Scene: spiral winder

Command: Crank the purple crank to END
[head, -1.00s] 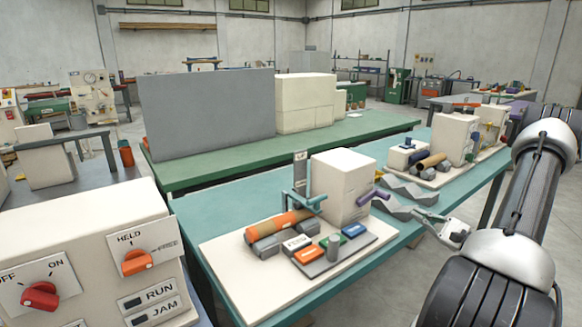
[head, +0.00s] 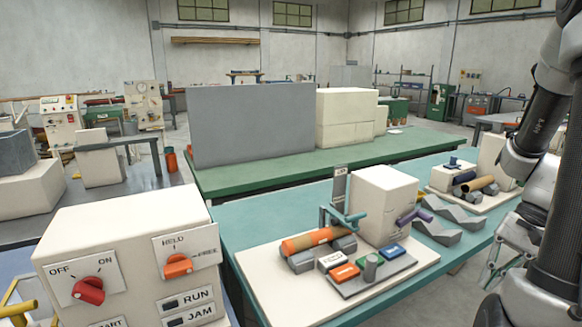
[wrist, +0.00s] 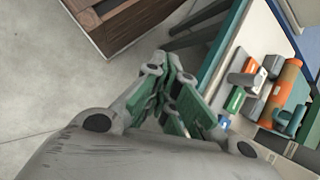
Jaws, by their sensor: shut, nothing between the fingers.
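The purple crank (head: 414,217) sticks out from the right side of the cream winder housing (head: 385,200), above the board. It lies slanted, its end to the upper right. An orange-brown roll (head: 308,241) rests on grey blocks at the housing's front left, beside a teal arm (head: 343,218). My gripper (head: 492,275) hangs at the right, beyond the table's edge and apart from the crank, partly hidden by my arm. In the wrist view my gripper (wrist: 172,75) is shut and empty. There the orange roll (wrist: 287,85) shows at the right; the purple crank cannot be made out.
A panel box (head: 130,240) at the left has OFF/ON and HELD/FREE knobs. Grey wavy blocks (head: 435,229) and a second device lie further right. Floor (wrist: 60,80) is open beside the table.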

